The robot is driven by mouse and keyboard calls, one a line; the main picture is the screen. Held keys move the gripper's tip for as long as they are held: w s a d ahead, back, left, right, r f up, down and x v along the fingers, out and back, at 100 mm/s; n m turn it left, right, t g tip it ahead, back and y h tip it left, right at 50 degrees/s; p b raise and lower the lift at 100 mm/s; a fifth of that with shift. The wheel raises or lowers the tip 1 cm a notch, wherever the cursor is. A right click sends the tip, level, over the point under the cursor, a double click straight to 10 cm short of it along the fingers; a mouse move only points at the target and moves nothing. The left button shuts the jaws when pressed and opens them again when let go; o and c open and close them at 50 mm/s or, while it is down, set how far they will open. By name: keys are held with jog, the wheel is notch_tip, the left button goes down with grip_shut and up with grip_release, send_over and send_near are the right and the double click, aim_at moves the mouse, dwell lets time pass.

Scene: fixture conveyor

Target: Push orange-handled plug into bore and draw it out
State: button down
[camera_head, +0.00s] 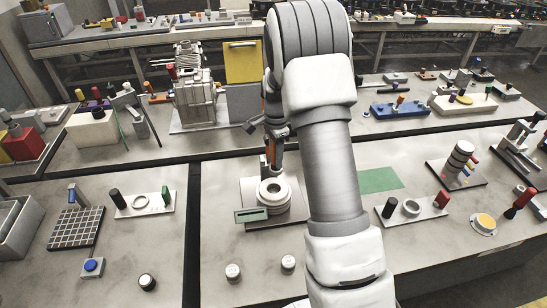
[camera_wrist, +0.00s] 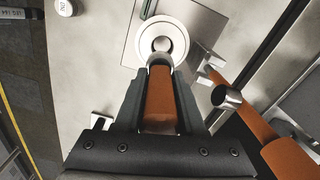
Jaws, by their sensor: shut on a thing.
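My gripper (camera_head: 273,140) is shut on the orange-handled plug, whose orange handle (camera_head: 271,152) shows between the fingers in the head view. The handle (camera_wrist: 160,98) also fills the gap between the fingers in the wrist view. Below it stands the round grey and white fixture with the bore (camera_head: 274,193), on a square plate. In the wrist view the fixture's white ring (camera_wrist: 177,34) lies just beyond the fingertips, and the plug's end overlaps the ring's near side. How far the plug sits in the bore is hidden.
A green label plate (camera_head: 252,215) stands at the fixture's front left. Two small white-topped pieces (camera_head: 233,272) lie in front. A green mat (camera_head: 380,180) lies to the right, behind a plate with a ring and two handles (camera_head: 411,208). Bare table surrounds the fixture's front.

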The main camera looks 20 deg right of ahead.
aim_at(274, 173)
jog(key=shift+w+a, duration=0.25)
jog(key=shift+a, duration=0.05)
jog(key=shift+f, duration=0.1)
jog(key=shift+f+b, duration=2.6)
jog(key=shift+f, duration=0.9)
jog(key=shift+f, duration=0.15)
jog(key=shift+f+b, duration=0.85)
jog(key=shift+f, duration=0.25)
jog(key=shift+f, duration=0.3)
jog(key=shift+r+p, duration=0.5)
jog(key=shift+r, duration=0.7)
jog(key=shift+r+p, duration=1.8)
jog(key=shift+r, duration=1.2)
